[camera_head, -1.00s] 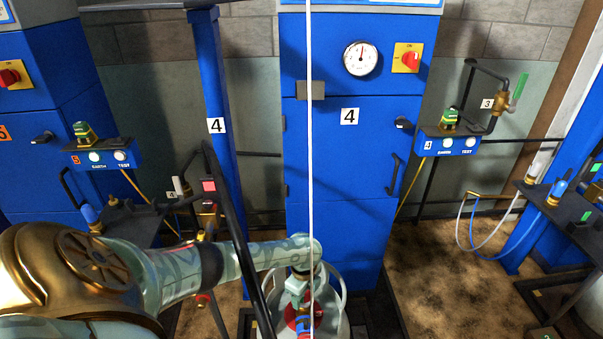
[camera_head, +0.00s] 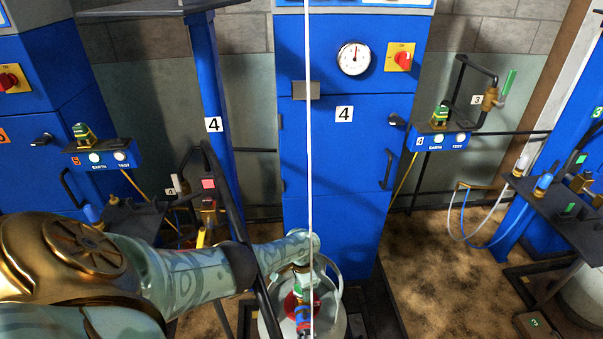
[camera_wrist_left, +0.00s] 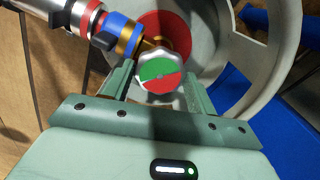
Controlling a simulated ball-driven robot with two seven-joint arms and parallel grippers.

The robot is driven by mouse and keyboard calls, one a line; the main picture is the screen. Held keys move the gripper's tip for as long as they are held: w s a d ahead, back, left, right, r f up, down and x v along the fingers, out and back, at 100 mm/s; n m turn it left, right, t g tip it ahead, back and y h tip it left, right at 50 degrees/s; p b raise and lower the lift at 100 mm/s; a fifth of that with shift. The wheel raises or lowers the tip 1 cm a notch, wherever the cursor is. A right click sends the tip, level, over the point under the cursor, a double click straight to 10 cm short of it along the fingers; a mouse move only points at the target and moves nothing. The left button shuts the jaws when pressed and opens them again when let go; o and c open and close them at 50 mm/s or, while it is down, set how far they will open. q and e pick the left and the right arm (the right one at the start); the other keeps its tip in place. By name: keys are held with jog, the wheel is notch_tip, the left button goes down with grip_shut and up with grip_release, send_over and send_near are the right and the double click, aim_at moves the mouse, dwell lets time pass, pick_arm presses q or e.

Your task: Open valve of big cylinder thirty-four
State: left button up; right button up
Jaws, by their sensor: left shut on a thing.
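The big cylinder (camera_head: 334,326) is pale grey with a red top and stands low in the middle of the head view. No number thirty-four is readable on it. Its valve knob (camera_wrist_left: 158,76), with a half green, half red face, shows in the wrist view. My left gripper (camera_wrist_left: 157,84) has a finger on each side of the knob and is shut on it. A hose fitting (camera_wrist_left: 110,30) with blue and brass rings joins the valve at upper left. In the head view my left arm reaches in from the left and largely hides the knob. My right gripper is not in view.
A grey guard ring (camera_wrist_left: 285,45) curves around the valve. A blue cabinet (camera_head: 340,190) marked 4, with a gauge (camera_head: 353,59), stands behind. A dark sloping bar (camera_head: 235,215) crosses near my left arm. Brown floor (camera_head: 440,270) lies clear to the right.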

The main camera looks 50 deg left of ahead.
pick_arm(q)
jog(key=n, duration=0.3)
jog(key=shift+n, duration=0.4)
jog(key=shift+n+p, duration=0.3)
jog(key=shift+n, duration=1.4)
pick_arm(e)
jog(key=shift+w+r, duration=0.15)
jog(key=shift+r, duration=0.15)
pick_arm(q)
jog(key=o, duration=1)
notch_tip(320, 180, up, 16)
jog(key=p, duration=1.3)
jog(key=shift+r, duration=0.15)
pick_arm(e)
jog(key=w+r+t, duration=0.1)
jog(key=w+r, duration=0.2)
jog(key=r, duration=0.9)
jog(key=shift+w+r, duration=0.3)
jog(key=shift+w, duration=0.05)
